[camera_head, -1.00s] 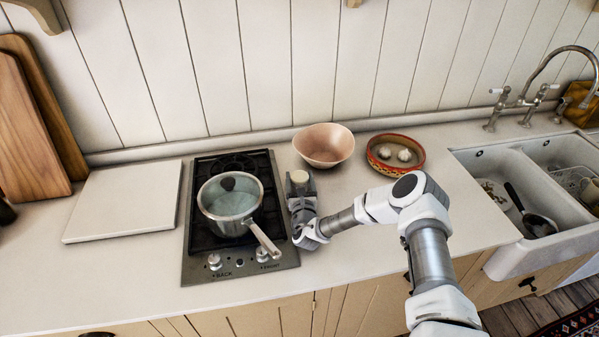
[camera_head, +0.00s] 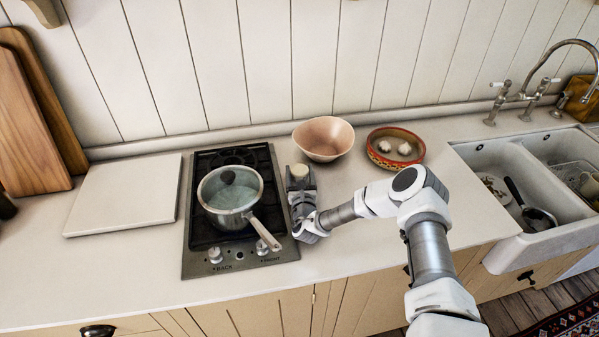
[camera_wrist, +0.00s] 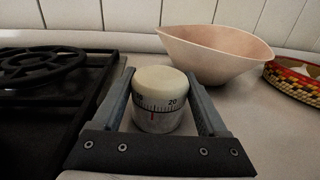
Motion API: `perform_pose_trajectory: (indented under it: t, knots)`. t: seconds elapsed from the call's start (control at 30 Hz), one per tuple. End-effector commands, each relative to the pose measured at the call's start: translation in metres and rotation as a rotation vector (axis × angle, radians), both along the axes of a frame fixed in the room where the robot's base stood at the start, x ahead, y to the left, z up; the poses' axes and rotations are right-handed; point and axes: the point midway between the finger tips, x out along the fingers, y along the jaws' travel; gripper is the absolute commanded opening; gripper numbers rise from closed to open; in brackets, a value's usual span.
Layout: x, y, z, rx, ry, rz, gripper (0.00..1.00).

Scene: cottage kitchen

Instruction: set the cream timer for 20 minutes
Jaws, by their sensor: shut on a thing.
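The cream timer (camera_wrist: 159,88) stands upright on the counter between the fingers of my gripper (camera_wrist: 160,100). It has a cream top and a scale ring below it. A "20" shows on the ring, right of a red mark on the lower body. In the head view the timer (camera_head: 299,171) shows as a small cream disc right of the hob, with my gripper (camera_head: 300,180) around it. My gripper is shut on the timer.
A steel pot (camera_head: 232,207) with a lid sits on the black gas hob (camera_head: 206,165), just left of my gripper. A pink bowl (camera_head: 323,139) and a patterned basket (camera_head: 413,154) with white bulbs stand behind and to the right. The sink (camera_head: 503,160) is far right.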

Motion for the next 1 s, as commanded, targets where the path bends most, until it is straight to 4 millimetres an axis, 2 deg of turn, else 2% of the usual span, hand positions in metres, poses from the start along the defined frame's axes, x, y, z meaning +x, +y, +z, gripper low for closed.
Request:
perform_pose_trajectory:
  t: [0.27, 0.3, 0.4, 0.43, 0.77, 0.87, 1.0]
  knots:
    - [0.001, 0.0, 0.001, 0.0, -0.003, 0.0, 0.21]
    - [0.001, 0.0, 0.001, 0.0, -0.003, 0.0, 0.8]
    - [0.001, 0.0, 0.001, 0.0, -0.002, 0.0, 0.98]
    - [0.0, 0.0, 0.001, 0.0, -0.002, 0.0, 1.0]
    - [-0.004, -0.001, 0.0, 0.0, 0.0, 0.0, 1.0]
    - [-0.014, -0.002, 0.0, 0.001, 0.001, 0.001, 1.0]
    - [-0.036, -0.006, -0.001, 0.001, 0.002, 0.0, 1.0]
